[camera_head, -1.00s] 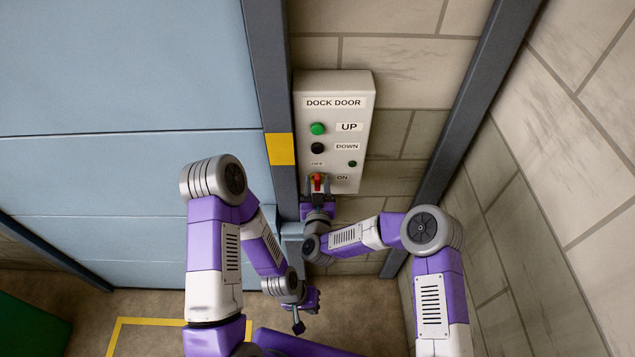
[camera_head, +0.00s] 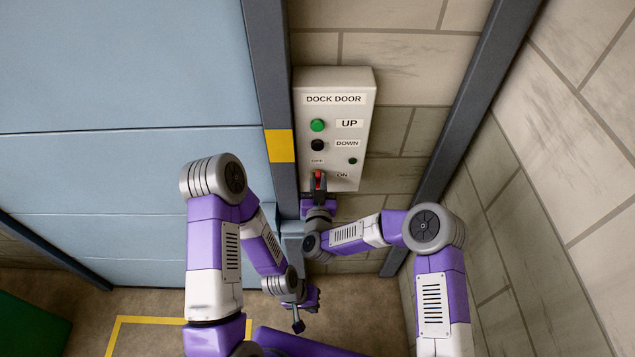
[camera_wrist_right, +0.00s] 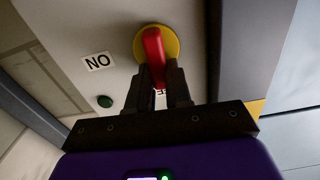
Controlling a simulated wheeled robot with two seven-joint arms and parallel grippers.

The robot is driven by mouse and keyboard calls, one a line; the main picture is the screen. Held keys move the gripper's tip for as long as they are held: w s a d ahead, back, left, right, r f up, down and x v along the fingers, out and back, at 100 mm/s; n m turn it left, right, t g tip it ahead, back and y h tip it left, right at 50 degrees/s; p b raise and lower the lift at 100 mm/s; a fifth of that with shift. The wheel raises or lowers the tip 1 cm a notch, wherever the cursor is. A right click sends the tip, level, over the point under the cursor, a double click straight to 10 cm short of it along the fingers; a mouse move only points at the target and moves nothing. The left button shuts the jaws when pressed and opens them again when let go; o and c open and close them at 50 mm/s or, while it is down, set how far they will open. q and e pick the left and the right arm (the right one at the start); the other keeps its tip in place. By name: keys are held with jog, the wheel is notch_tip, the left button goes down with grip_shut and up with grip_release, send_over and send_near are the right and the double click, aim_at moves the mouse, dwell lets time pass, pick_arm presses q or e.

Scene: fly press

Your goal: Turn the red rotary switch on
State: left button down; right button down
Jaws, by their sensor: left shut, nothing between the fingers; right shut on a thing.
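The red rotary switch (camera_head: 318,180) is at the bottom of the control box (camera_head: 313,109), between the OFF and ON labels. In the right wrist view its red handle (camera_wrist_right: 153,46) sits on a round yellow plate (camera_wrist_right: 172,41). My right gripper (camera_head: 319,187) is shut on the handle; its fingers (camera_wrist_right: 159,80) hide the handle's lower end. The handle looks near upright in the head view, slightly tilted in the wrist view. My left gripper (camera_head: 299,327) is low over the floor, shut and empty, away from the box.
The box also carries a green UP button (camera_head: 317,125), a black DOWN button (camera_head: 317,145) and a small dark green lamp (camera_head: 352,161). A grey door-frame post (camera_head: 268,90) stands close on its left.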

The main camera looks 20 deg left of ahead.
jog(key=shift+w+d+f+m+b, duration=0.1)
jog(key=shift+d+f+m+b, duration=0.25)
jog(key=shift+m+b, duration=3.3)
jog(key=shift+w+d+f+m+b, duration=0.1)
jog(key=shift+d+f+m+b, duration=0.25)
jog(key=shift+m+b, duration=3.2)
jog(key=shift+w+d+f+m+b, duration=0.25)
jog(key=shift+m+b, duration=1.35)
jog(key=shift+b, duration=4.05)
jog(key=shift+s+f, duration=0.15)
jog(key=shift+s, duration=0.05)
jog(key=c, duration=1)
grip_release()
jog(key=shift+c, duration=0.2)
jog(key=v, duration=0.7)
jog(key=shift+s, duration=0.3)
